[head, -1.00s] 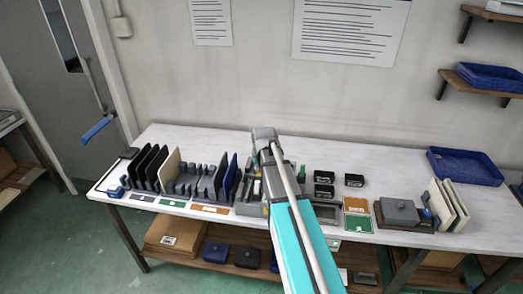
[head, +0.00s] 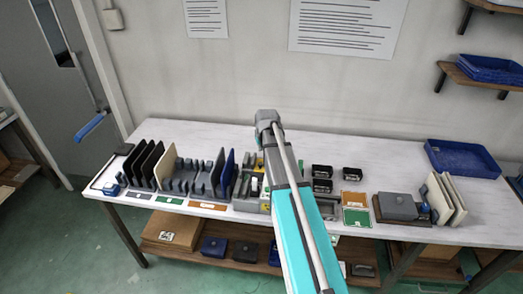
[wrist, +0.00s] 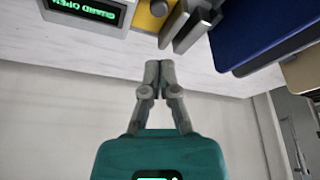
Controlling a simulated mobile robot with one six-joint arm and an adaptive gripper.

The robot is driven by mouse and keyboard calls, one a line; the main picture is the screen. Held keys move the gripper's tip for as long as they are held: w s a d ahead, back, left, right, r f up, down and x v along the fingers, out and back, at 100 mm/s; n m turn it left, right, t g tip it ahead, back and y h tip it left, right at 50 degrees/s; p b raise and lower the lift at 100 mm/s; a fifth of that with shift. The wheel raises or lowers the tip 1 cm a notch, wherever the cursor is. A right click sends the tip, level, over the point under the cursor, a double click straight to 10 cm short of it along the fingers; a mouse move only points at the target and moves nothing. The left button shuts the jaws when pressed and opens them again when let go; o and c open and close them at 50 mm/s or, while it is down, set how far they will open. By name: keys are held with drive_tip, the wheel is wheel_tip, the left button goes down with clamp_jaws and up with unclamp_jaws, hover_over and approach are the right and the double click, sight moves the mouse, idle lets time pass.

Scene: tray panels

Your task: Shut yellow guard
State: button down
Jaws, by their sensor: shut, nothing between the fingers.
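In the wrist view, my gripper (wrist: 160,66) is shut and empty, its fingertips together in front of the white table edge. Beyond the fingertips is a yellow part (wrist: 145,20) with a dark round knob, cut off by the top edge; I cannot tell for sure that it is the guard. Beside it a display (wrist: 88,8) shows green letters upside down, reading "GUARD OPEN". In the head view, my arm covers much of the grey station, and my gripper's fingers are hidden. A small yellow patch (head: 265,207) shows left of my arm.
The white table (head: 390,160) runs along the wall. Dark and blue upright panels (head: 226,174) stand left of my arm, close to the station. Small black boxes (head: 322,171) stand to its right. A blue tray (head: 462,158) lies at the far right.

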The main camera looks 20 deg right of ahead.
sight(256, 171)
drive_tip(key=shift+b+x, duration=4.2)
drive_tip(key=shift+x, duration=0.5)
drive_tip(key=shift+s, duration=0.15)
drive_tip(key=s+a, duration=0.1)
drive_tip(key=s, duration=0.1)
drive_tip(key=s+a, duration=0.3)
drive_tip(key=s, duration=0.1)
drive_tip(key=shift+s+a, duration=0.3)
drive_tip(key=shift+r, duration=0.15)
drive_tip(key=p+v, duration=0.9)
drive_tip(key=shift+s+r, duration=0.15)
drive_tip(key=shift+r, duration=0.2)
